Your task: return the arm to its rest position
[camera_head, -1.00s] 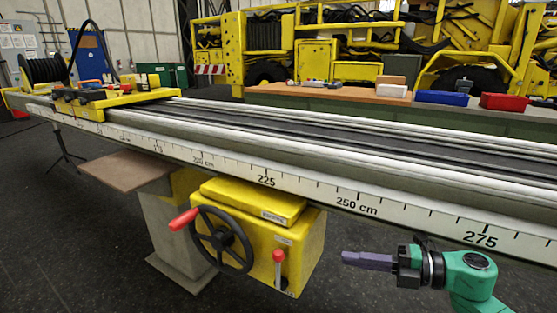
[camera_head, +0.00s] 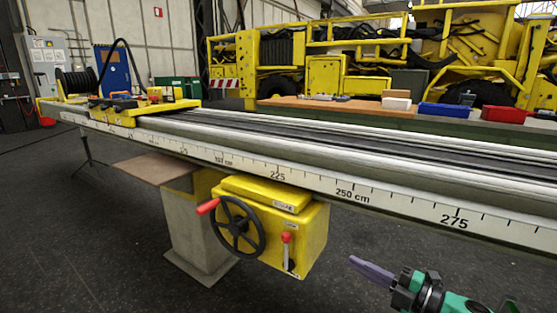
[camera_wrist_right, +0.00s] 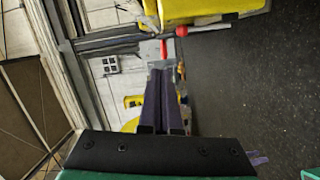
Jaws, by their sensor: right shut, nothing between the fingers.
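My right gripper (camera_head: 371,270) is at the lower right of the head view, with its dark purple fingers together and nothing between them. It is in free air in front of the rail and to the right of the yellow gearbox, touching nothing. In the right wrist view the two purple fingers (camera_wrist_right: 162,100) lie side by side, pointing toward the yellow box and red-knobbed lever. My left gripper is out of view.
The long rail with a centimetre scale (camera_head: 330,187) crosses the view. Below it is the yellow gearbox (camera_head: 305,235) with a black handwheel (camera_head: 238,227) and a red-knobbed lever (camera_head: 287,250). A bench (camera_head: 350,106) with blue and red bins stands behind. The dark floor in front is clear.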

